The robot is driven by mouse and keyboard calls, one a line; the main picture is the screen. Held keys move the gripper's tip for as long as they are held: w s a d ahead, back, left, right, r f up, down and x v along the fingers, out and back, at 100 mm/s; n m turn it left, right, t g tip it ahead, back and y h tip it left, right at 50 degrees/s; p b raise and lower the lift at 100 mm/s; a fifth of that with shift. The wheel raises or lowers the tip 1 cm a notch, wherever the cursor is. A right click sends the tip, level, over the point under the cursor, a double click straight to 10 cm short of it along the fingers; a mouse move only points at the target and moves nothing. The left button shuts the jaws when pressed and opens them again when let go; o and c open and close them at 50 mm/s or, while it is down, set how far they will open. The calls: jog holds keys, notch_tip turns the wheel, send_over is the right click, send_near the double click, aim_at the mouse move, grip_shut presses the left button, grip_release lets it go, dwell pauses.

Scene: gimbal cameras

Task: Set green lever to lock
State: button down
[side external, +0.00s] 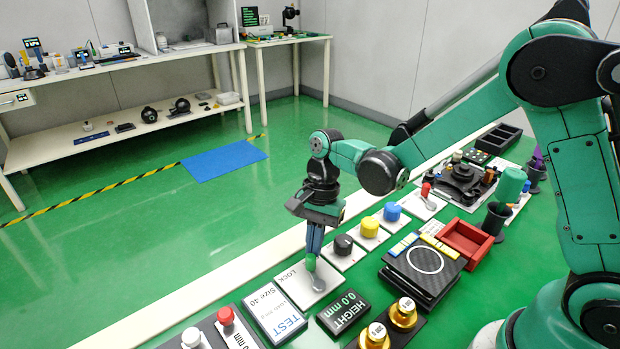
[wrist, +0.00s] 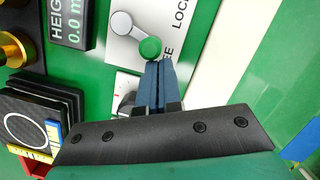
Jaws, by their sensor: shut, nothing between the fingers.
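The green lever is a grey arm with a green knob (side external: 311,262) on a white plate (side external: 325,292). In the wrist view the green knob (wrist: 151,47) lies nearest the partly hidden label ending in "EE", away from the word "LOCK" (wrist: 182,14). The lever's round grey pivot (wrist: 122,24) is up and left of the knob. My gripper (side external: 312,250) points down over the plate, its blue fingers shut and empty. In the wrist view the fingertips (wrist: 157,64) are right beside the knob; I cannot tell if they touch it.
A black dial (side external: 343,244), yellow button (side external: 369,227) and blue button (side external: 392,212) sit behind the lever. The height display (side external: 343,312) and a test card (side external: 275,313) flank it. Gold weights (side external: 403,312) stand at the front. A white strip edges the green bench.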

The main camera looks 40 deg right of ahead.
jog(key=a+n, duration=0.1)
jog(key=n, duration=0.2)
jog(key=shift+w+a+g+h, duration=0.3)
jog(key=shift+w+a+g, duration=0.05)
jog(key=shift+g, duration=0.05)
jog(key=shift+w+a, duration=0.1)
jog(key=shift+a, duration=0.7)
jog(key=shift+s+d, duration=0.5)
jog(key=shift+s, duration=0.15)
jog(key=v, duration=1)
jog(key=shift+a, duration=0.2)
